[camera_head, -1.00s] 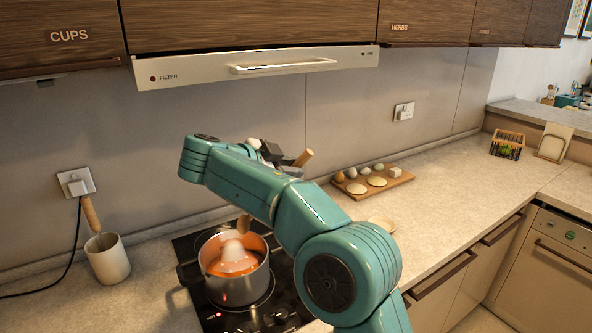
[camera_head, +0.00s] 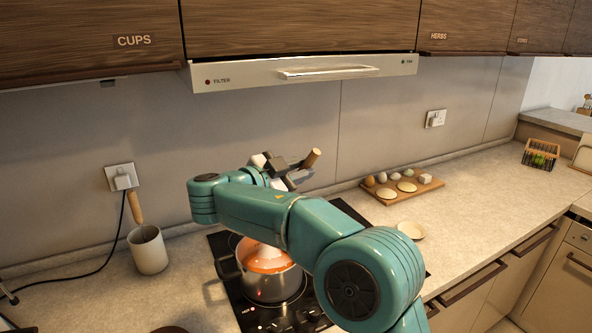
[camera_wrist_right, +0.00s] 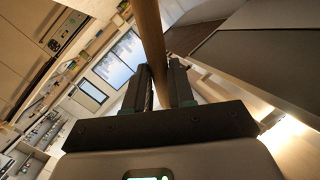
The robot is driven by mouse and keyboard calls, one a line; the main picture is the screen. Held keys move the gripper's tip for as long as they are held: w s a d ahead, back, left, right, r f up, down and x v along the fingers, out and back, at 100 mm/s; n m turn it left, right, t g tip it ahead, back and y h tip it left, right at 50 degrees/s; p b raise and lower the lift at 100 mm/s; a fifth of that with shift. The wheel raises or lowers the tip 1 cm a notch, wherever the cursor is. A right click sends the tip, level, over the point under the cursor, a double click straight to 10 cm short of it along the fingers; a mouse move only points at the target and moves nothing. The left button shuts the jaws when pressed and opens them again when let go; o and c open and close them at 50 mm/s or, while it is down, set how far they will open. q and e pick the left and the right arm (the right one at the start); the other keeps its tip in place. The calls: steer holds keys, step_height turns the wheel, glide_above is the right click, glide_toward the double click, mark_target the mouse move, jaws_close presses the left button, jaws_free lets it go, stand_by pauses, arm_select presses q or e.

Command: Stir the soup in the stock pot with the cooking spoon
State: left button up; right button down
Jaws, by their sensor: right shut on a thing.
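The stock pot (camera_head: 272,288) is a grey metal pot with orange soup (camera_head: 265,262) in it, standing on the black hob. A pale, whitish patch shows over the soup. My right gripper (camera_head: 285,166) is above and behind the pot, shut on the wooden handle of the cooking spoon (camera_head: 314,157). The handle's top end sticks up tilted to the right. In the right wrist view the handle (camera_wrist_right: 150,40) runs between the two fingers. My right arm hides the spoon's lower part, so I cannot tell whether it is in the soup. My left gripper is not in view.
A white mug (camera_head: 148,252) with a wooden-handled utensil stands left of the hob (camera_head: 226,247). A board (camera_head: 425,190) with eggs and round pieces lies at the right, with a small dish (camera_head: 411,230) nearer. The range hood (camera_head: 300,72) hangs above.

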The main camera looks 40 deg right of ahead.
steer(key=s+d+f+b, duration=0.2)
steer(key=s+f+b, duration=0.2)
steer(key=s+f, duration=0.25)
steer(key=w+a+f+b, duration=0.2)
steer(key=w+f+b, duration=0.4)
steer(key=f+b, duration=0.4)
steer(key=shift+w+a+f+b, duration=0.2)
steer(key=shift+w+b, duration=0.2)
steer(key=shift+b, duration=0.15)
stand_by(0.4)
